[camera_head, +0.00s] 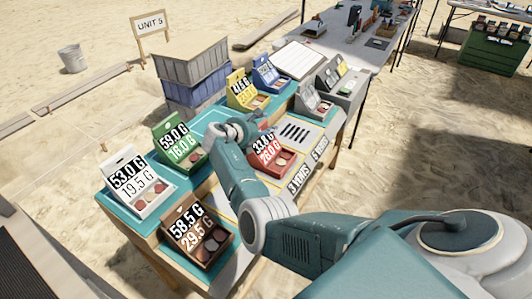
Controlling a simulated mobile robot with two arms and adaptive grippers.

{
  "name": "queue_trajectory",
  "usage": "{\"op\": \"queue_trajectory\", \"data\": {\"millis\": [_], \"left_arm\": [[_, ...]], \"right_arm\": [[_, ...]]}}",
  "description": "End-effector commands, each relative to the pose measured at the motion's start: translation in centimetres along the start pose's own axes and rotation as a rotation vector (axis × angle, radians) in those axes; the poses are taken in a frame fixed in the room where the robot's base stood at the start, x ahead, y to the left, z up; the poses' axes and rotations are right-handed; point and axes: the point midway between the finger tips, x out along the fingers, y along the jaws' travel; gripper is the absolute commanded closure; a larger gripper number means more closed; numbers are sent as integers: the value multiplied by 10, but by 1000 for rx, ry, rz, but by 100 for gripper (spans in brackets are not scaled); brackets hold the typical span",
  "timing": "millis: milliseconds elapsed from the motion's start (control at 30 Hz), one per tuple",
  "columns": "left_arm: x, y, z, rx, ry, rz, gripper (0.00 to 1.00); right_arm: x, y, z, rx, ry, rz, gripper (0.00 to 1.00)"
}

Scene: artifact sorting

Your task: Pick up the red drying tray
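My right arm reaches in from the lower right. My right gripper (258,121) is just behind and left of the red tray, above the table. The arm's wrist covers part of the space left of the tray. The fingers are small and partly hidden, so I cannot tell whether they are open or touch anything. My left gripper is out of view.
A green tray (182,148), a white tray (146,197) and a brown tray (207,244) stand to the left. Yellow (246,91), blue (268,74) and grey (312,101) trays stand behind. Stacked crates (192,68) are beyond the table.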

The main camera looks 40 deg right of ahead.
Motion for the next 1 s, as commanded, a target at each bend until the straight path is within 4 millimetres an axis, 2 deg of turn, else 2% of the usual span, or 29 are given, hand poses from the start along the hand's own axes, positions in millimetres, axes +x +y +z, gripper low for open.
{"op": "queue_trajectory", "data": {"millis": [33, 200, 567, 733, 867, 1000], "left_arm": [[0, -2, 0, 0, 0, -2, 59], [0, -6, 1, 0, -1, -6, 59], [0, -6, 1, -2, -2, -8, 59], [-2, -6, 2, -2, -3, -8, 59], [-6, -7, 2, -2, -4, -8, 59], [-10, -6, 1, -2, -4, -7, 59]], "right_arm": [[0, 0, 0, 0, 0, 0, 69], [0, 0, 0, 0, 0, 0, 100], [0, 0, 1, 0, -1, 0, 100], [-3, 0, 7, 1, -2, -1, 100], [-10, 1, 22, 4, -3, 0, 100], [-25, 1, 53, 7, -6, 1, 100]]}}
